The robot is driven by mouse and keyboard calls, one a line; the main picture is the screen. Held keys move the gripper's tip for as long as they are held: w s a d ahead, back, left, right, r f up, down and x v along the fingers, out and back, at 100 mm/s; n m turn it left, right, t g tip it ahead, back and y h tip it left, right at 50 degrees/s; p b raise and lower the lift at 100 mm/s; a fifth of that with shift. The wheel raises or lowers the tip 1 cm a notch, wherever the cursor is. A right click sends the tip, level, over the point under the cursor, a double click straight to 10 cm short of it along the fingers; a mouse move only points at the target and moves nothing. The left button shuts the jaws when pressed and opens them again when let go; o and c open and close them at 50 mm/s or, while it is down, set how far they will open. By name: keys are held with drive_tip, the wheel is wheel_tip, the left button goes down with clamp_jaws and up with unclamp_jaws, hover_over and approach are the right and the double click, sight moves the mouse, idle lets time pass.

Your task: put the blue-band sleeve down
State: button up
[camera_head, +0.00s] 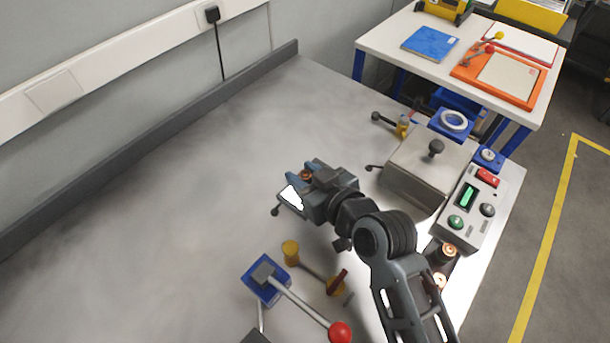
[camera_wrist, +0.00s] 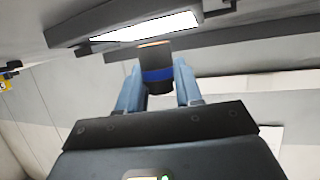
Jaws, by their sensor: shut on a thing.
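My gripper (camera_head: 303,173) is over the grey bench, right of its middle, with its blue fingers pointing away from my arm. In the wrist view my gripper (camera_wrist: 158,82) is shut on the blue-band sleeve (camera_wrist: 157,73), a dark cylinder with a blue band and a copper-coloured end. In the head view only the copper-coloured end of the sleeve (camera_head: 306,175) shows between the fingers. A bright white lit panel (camera_head: 291,198) in a grey frame lies beside and partly under my gripper. It also shows in the wrist view (camera_wrist: 150,28), close beyond the sleeve. I cannot tell whether the sleeve touches anything.
A metal box with a black knob (camera_head: 424,168) and a control box (camera_head: 469,212) stand to the right. Dark sleeves with copper ends (camera_head: 449,249) stand by my arm. A red-knobbed lever (camera_head: 340,331) on a blue base is in front. The bench's left side is clear.

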drive_tip(key=shift+f, duration=0.5)
drive_tip(key=shift+f, duration=0.1)
drive_tip(key=shift+f, duration=0.15)
drive_tip(key=o, duration=1.1)
drive_tip(key=shift+r, duration=0.2)
drive_tip(key=b+v, duration=0.1)
drive_tip(key=v, duration=1.1)
